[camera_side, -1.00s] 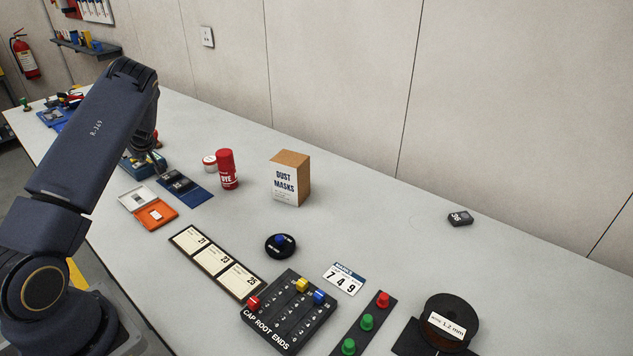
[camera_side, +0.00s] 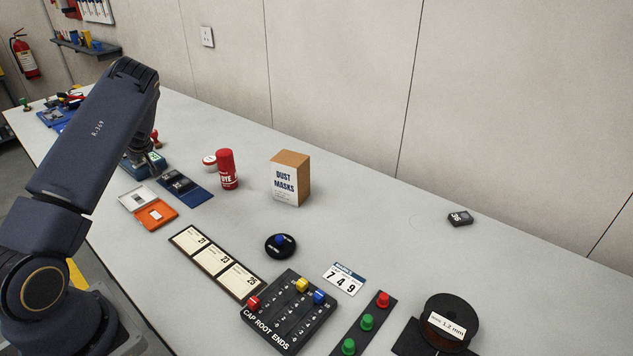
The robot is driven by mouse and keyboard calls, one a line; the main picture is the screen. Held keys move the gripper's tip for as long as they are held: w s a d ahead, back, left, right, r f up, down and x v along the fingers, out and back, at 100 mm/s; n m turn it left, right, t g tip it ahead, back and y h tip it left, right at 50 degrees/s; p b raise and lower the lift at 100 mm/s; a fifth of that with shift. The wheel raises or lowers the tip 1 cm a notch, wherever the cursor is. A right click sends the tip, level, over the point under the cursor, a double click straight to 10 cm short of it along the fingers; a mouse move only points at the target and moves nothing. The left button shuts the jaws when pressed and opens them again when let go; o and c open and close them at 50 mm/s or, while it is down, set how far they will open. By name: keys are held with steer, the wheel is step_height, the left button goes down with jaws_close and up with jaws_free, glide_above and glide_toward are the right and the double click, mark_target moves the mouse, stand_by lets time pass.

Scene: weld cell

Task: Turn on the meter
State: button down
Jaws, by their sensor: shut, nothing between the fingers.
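A blue box-like device (camera_side: 156,162) with a small pale greenish face, which looks like the meter, stands on the far left part of the bench. Its left part is hidden behind my arm, and its controls and any reading are too small to make out. My gripper (camera_side: 137,156) is shut and empty, pointing down at the left side of this device. The fingertips are dark and partly hidden, so I cannot tell whether they touch it.
A blue mat with dark items (camera_side: 190,191), an open orange case (camera_side: 157,214) and a red dye can (camera_side: 227,170) stand close by. A dust mask box (camera_side: 290,178) is farther right. A slider panel (camera_side: 290,312) lies in front.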

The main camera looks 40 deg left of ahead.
steer(key=shift+r, duration=0.1)
steer(key=shift+r, duration=0.3)
steer(key=r, duration=0.3)
steer(key=shift+s, duration=0.2)
steer(key=v, duration=1)
steer(key=shift+s, duration=0.3)
steer(key=shift+w+r, duration=0.1)
steer(key=shift+w+r, duration=0.1)
steer(key=shift+w, duration=0.6)
